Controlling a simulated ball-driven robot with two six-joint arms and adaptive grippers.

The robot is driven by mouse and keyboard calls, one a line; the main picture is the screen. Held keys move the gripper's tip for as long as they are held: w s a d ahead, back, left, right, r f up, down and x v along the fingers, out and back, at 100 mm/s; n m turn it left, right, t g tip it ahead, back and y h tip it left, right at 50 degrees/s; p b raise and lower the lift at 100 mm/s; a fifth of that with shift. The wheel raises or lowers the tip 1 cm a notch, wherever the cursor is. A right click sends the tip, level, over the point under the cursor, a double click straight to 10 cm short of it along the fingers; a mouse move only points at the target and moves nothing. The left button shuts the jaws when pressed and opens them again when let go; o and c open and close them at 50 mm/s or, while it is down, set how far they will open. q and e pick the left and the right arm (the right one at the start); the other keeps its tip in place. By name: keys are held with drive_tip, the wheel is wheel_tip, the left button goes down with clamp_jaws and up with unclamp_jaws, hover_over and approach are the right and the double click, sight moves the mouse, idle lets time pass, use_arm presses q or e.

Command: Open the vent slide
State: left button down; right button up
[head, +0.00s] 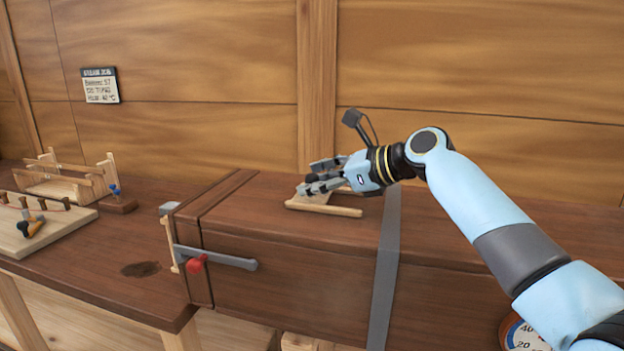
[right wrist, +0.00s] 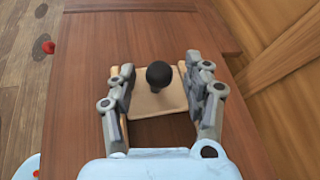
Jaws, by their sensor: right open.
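The vent slide is a pale wooden plate (right wrist: 158,104) with a round black knob (right wrist: 159,74), lying between two light wooden rails (head: 335,210) on top of the long brown box (head: 270,205). My right gripper (head: 312,182) is over the slide. In the right wrist view my right gripper (right wrist: 160,68) is open, with one finger on each side of the knob and a visible gap at both sides. In the head view the fingers hide the knob and most of the plate. My left gripper is not in view.
A grey lever with a red knob (head: 196,263) is on the box's front left. A grey strap (head: 386,270) crosses the box. A dial (head: 524,337) is at lower right. A wooden rack (head: 70,180) and pegged board (head: 40,228) stand on the left bench. A plank wall is behind.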

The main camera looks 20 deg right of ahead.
drive_tip(key=shift+w+a+f, duration=0.2)
drive_tip(key=shift+w+a, duration=0.15)
drive_tip(key=shift+a, duration=0.05)
drive_tip(key=c, duration=0.5)
clamp_jaws()
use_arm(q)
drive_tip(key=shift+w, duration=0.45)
